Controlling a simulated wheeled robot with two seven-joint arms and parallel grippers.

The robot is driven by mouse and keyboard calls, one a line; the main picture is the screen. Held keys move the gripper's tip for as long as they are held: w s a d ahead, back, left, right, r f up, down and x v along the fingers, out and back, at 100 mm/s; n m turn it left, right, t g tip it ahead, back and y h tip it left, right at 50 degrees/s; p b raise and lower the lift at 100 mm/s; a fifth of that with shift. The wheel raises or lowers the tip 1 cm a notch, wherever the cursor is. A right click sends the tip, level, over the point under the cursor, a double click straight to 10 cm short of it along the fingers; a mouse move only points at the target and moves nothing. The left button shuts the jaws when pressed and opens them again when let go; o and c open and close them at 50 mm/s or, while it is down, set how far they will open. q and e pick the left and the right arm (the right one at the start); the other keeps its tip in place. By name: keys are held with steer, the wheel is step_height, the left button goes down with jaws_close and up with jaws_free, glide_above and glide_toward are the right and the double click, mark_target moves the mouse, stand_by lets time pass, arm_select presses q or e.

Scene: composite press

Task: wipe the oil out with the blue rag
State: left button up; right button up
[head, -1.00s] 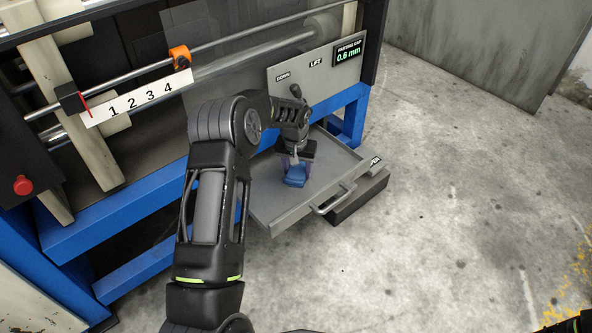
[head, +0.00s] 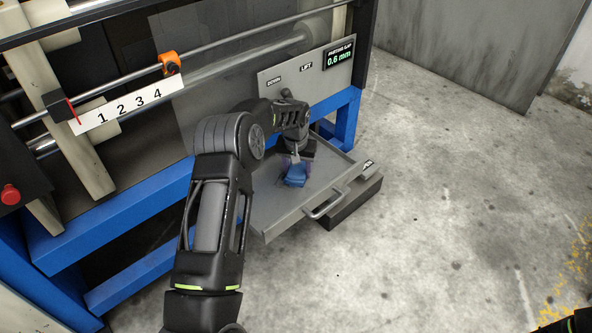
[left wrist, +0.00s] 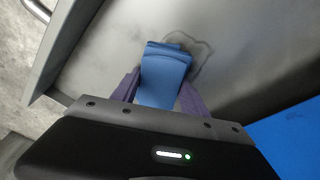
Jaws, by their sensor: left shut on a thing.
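The blue rag (head: 296,176) is held by my left gripper (head: 295,163) inside the pulled-out grey drawer tray (head: 268,215). In the left wrist view the rag (left wrist: 163,75) sits between the two purple fingers, its end at or just above the tray floor; contact is hard to tell. A dark-edged oil patch (left wrist: 203,52) shows on the tray floor (left wrist: 110,45) beside and beyond the rag, partly hidden by it. My right gripper is not clearly seen; only a bit of dark arm shows at the bottom right corner of the head view.
The tray has raised walls and a front handle (head: 326,205). A dark block (head: 350,203) is beside and below it. The blue press frame (head: 120,215) and a panel reading 0.6 mm (head: 339,57) stand behind. The concrete floor to the right is clear.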

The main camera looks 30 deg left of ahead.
mark_target(290, 174)
arm_select(q)
steer(key=shift+w+d, duration=0.2)
steer(key=shift+w, duration=0.35)
steer(key=shift+w+d, duration=0.2)
steer(key=shift+w, duration=0.3)
steer(key=shift+s+a, duration=0.3)
steer(key=shift+s, duration=0.5)
steer(key=shift+s+a+p, duration=0.15)
steer(key=shift+s+p, duration=0.2)
steer(key=shift+s, duration=0.15)
steer(key=shift+s+a+p, duration=0.25)
steer(key=shift+s+p, duration=0.1)
steer(key=shift+s, duration=0.4)
steer(key=shift+s+a, duration=0.15)
steer(key=shift+s, duration=0.4)
